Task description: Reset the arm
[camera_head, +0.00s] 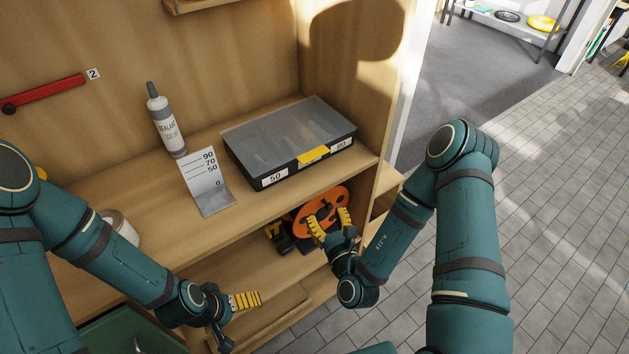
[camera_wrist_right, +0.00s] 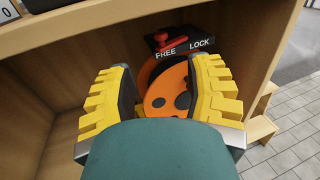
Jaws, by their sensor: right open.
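My right gripper (camera_head: 330,221) is open in front of the lower shelf, at the right end of the bench unit. An orange disc with dark holes (camera_head: 327,203) stands just beyond its fingers. In the right wrist view the two yellow-padded fingers (camera_wrist_right: 163,82) are spread wide, with the orange disc (camera_wrist_right: 160,99) behind the gap between them. I cannot tell whether a finger touches the disc. My left gripper (camera_head: 236,318) hangs low in front of the unit, its fingers apart and nothing visible between them.
A black block marked FREE and LOCK with a red lever (camera_wrist_right: 170,44) sits behind the disc. The upper shelf holds a clear-lidded case (camera_head: 285,135), a sealant bottle (camera_head: 166,125) and a numbered card (camera_head: 205,183). Tiled floor (camera_head: 555,210) lies open to the right.

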